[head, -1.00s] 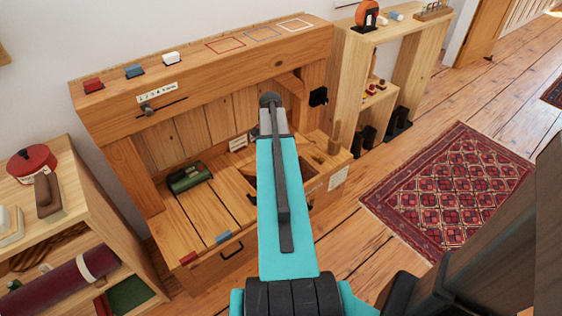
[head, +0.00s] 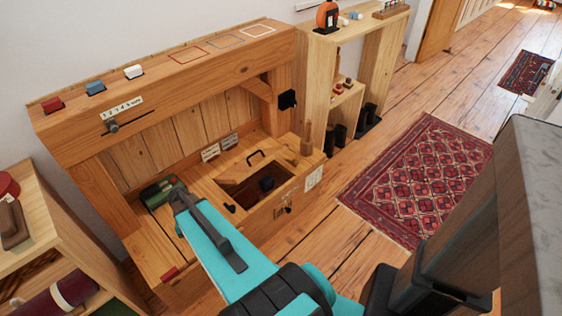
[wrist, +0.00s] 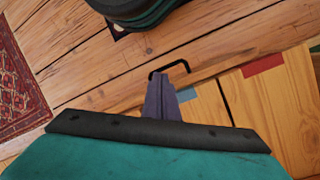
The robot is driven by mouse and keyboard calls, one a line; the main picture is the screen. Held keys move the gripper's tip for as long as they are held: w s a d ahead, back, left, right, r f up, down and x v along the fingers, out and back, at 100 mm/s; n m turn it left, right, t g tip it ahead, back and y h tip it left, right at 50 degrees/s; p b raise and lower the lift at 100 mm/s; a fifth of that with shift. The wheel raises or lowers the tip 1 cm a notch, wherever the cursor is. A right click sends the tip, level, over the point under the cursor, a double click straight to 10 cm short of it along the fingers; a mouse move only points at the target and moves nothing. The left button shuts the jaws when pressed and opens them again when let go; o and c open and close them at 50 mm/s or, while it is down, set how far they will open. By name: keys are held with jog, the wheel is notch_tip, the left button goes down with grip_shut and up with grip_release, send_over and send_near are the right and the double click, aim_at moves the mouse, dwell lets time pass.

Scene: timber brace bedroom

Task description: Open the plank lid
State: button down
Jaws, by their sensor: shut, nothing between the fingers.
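A wooden bench has a plank top (head: 150,240), which also shows in the wrist view (wrist: 285,105). Its right part has a square opening (head: 262,188) with a dark object inside. I cannot tell for sure which plank is the lid. A second black handle (wrist: 170,68) is on the bench front, close to blue and red marks. My gripper (wrist: 158,78) is shut and empty, close to that handle in the picture; contact is unclear. My arm hides it in the head view.
A green roll (head: 160,190) lies on the planks at the left. A thick beam with colored blocks (head: 95,88) overhangs the back. A low shelf (head: 60,225) stands left, a taller shelf (head: 318,75) right.

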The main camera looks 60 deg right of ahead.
jog(key=s+a+f+n, duration=0.5)
jog(key=s+a, duration=0.2)
jog(key=a, duration=0.3)
jog(key=s+a+f+n+g+h, duration=0.1)
jog(key=s+a+f+n, duration=0.4)
jog(key=a, duration=0.5)
jog(key=shift+s+a+f+n, duration=0.2)
jog(key=shift+s+f+n, duration=0.15)
jog(key=shift+s, duration=0.7)
